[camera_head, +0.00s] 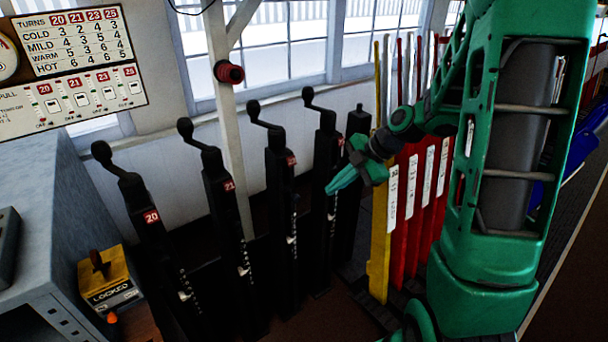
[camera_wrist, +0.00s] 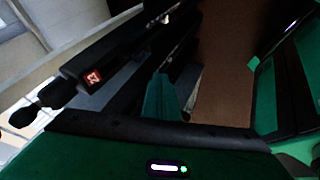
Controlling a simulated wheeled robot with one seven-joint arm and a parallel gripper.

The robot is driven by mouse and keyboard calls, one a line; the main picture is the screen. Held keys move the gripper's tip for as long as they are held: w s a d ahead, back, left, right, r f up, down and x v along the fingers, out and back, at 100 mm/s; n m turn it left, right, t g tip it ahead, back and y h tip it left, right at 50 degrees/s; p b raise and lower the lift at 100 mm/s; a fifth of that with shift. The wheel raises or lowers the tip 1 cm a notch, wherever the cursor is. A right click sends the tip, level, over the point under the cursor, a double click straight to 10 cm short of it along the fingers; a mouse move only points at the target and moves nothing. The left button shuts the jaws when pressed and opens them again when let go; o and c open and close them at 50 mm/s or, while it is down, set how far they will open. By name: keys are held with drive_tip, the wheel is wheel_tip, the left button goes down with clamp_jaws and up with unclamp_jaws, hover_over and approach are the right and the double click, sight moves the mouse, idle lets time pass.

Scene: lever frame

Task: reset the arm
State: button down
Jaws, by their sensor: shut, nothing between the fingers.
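My green arm comes in from the right in the head view. My gripper (camera_head: 334,186) has its fingers together and empty, pointing left and down. It appears in front of or beside the rightmost numbered black lever stand (camera_head: 324,190); I cannot tell whether it touches. In the wrist view my gripper (camera_wrist: 158,96) shows as teal fingers near a black stand. A black stand with a red number plate (camera_wrist: 94,77) lies to their left. Other cranked black stands carry red plates, including 20 (camera_head: 151,217) and 21 (camera_head: 229,186).
Yellow (camera_head: 380,230) and red levers (camera_head: 413,200) with white labels stand right of my gripper, partly behind my arm. A grey cabinet (camera_head: 50,200) and a yellow box marked LOCKED (camera_head: 108,282) are at left. A white post (camera_head: 230,120) rises behind the stands. A sign (camera_head: 75,60) hangs upper left.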

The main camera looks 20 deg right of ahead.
drive_tip(key=s+d+r+m+g+h, duration=0.1)
drive_tip(key=s+d+r+m+h, duration=0.1)
drive_tip(key=s+m, duration=0.6)
drive_tip(key=s+d+r+m+g+h, duration=0.2)
drive_tip(key=s+m, duration=0.7)
drive_tip(key=s, duration=0.1)
drive_tip(key=s+d+r+m+g+h, duration=0.1)
drive_tip(key=s+d+r+m, duration=0.1)
drive_tip(key=s+m, duration=0.7)
drive_tip(key=shift+s+d+r+h, duration=0.4)
drive_tip(key=shift+s+r, duration=0.2)
